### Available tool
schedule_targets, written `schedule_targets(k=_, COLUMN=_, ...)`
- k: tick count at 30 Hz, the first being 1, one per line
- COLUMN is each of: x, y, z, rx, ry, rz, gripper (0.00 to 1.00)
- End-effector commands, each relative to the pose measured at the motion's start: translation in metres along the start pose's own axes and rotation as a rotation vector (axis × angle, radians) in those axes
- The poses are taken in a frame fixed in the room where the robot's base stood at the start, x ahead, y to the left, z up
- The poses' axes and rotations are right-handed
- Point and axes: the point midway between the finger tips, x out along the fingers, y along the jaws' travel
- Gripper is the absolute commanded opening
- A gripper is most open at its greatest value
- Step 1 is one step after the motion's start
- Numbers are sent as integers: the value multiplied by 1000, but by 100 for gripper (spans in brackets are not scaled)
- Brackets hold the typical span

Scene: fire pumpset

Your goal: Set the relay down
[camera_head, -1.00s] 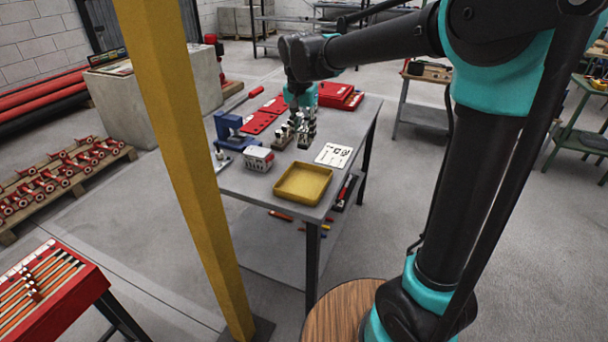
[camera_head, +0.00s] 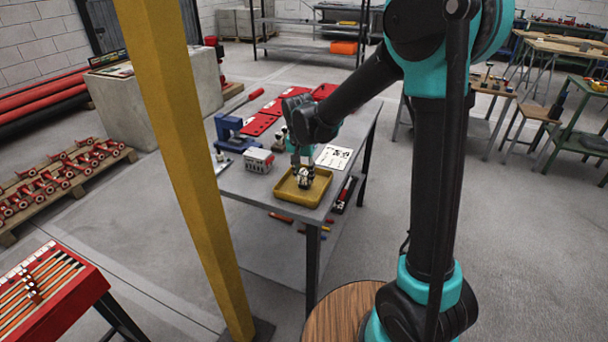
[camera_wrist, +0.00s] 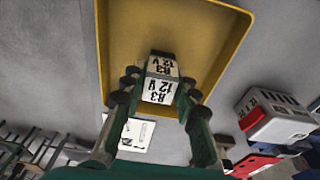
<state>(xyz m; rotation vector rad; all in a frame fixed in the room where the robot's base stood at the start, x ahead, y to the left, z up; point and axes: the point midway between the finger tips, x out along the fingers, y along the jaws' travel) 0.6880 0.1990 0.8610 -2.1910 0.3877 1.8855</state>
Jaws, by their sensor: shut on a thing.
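The relay (camera_wrist: 160,82) is a small white block with black print reading "83 12 V" in the wrist view. My gripper (camera_wrist: 158,92) is shut on it, one finger on each side. The yellow tray (camera_head: 286,207) stands at the front of the grey table (camera_head: 240,190). In the head view the relay (camera_head: 304,178) and my fingertips are over the tray, near its middle. The tray (camera_wrist: 225,42) fills the background behind the relay in the wrist view. I cannot tell whether the relay touches the tray floor.
A white printed sheet (camera_head: 334,157) lies behind the tray. A grey-white box (camera_head: 259,160) and a blue device (camera_head: 229,132) stand to its left. Red panels (camera_head: 258,124) lie farther back. A yellow post (camera_head: 178,150) rises left of the table.

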Motion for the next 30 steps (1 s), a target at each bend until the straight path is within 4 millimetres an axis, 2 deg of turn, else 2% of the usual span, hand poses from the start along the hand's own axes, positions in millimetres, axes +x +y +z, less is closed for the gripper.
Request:
schedule_targets(k=9, x=3, y=0, z=0, rx=0, ry=0, rz=0, gripper=0)
schedule_targets(k=10, x=2, y=0, z=0, rx=0, ry=0, rz=0, gripper=33)
schedule_targets(k=14, x=2, y=0, z=0, rx=0, ry=0, rz=0, gripper=49)
schedule_targets(k=24, x=0, y=0, z=0, rx=0, ry=0, rz=0, gripper=50)
schedule_targets(k=30, x=-22, y=0, z=0, rx=0, ry=0, rz=0, gripper=50)
